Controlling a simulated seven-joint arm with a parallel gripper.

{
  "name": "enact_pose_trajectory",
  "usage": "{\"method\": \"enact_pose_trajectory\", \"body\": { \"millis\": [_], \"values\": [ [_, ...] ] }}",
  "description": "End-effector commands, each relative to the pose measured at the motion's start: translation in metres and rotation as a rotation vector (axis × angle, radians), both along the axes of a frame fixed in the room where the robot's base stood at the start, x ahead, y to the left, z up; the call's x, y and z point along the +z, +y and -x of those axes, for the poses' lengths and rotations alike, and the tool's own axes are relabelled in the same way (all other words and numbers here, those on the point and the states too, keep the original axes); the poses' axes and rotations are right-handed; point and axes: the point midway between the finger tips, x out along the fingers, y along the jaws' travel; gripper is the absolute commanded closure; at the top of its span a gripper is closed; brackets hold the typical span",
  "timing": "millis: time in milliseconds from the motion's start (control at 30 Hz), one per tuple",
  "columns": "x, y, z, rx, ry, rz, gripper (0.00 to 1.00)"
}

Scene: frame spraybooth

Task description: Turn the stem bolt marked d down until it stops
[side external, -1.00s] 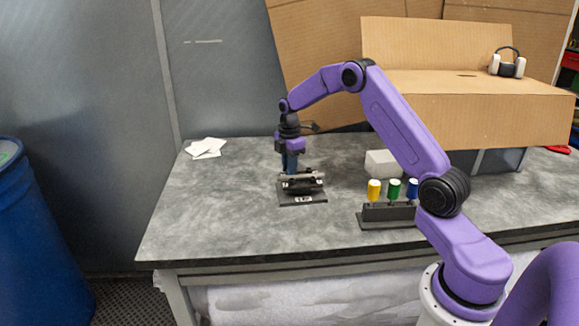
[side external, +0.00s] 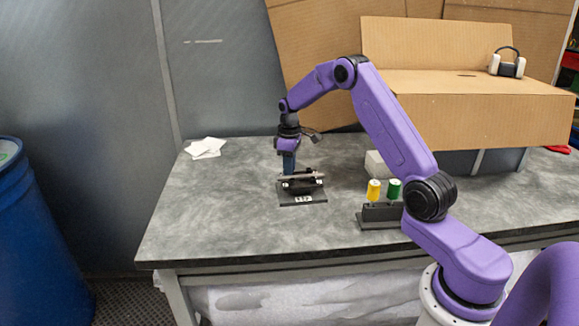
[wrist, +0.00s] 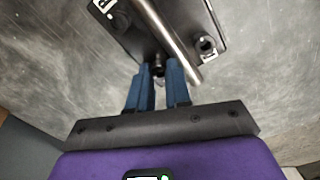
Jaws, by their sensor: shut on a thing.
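The black fixture (side external: 302,199) stands on the grey table, with a white label on its front edge and a bright metal bar (side external: 303,175) across its top. The wrist view shows the bar (wrist: 166,30) crossing the black plate (wrist: 132,38) at a slant. My gripper (side external: 289,172) points down at the back left of the fixture. In the wrist view its blue fingertips (wrist: 160,72) are close together around a small dark bolt head (wrist: 158,70) beside the bar. The fingers hide most of this bolt. I cannot read a letter d on it.
A black rack (side external: 381,215) with yellow (side external: 374,190) and green (side external: 394,189) handled tools stands right of the fixture, partly behind my arm. A pale block (side external: 379,163) lies behind it. White papers (side external: 206,148) lie at the back left. The table left of the fixture is clear.

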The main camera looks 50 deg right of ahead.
Motion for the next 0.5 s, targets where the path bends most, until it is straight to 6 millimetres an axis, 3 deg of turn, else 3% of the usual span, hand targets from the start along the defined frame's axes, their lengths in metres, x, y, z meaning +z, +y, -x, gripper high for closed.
{"method": "enact_pose_trajectory", "body": {
  "millis": [500],
  "values": [
    [-0.001,0.0,0.0009,-0.49,0.003,0.0,1.0]
  ]
}}
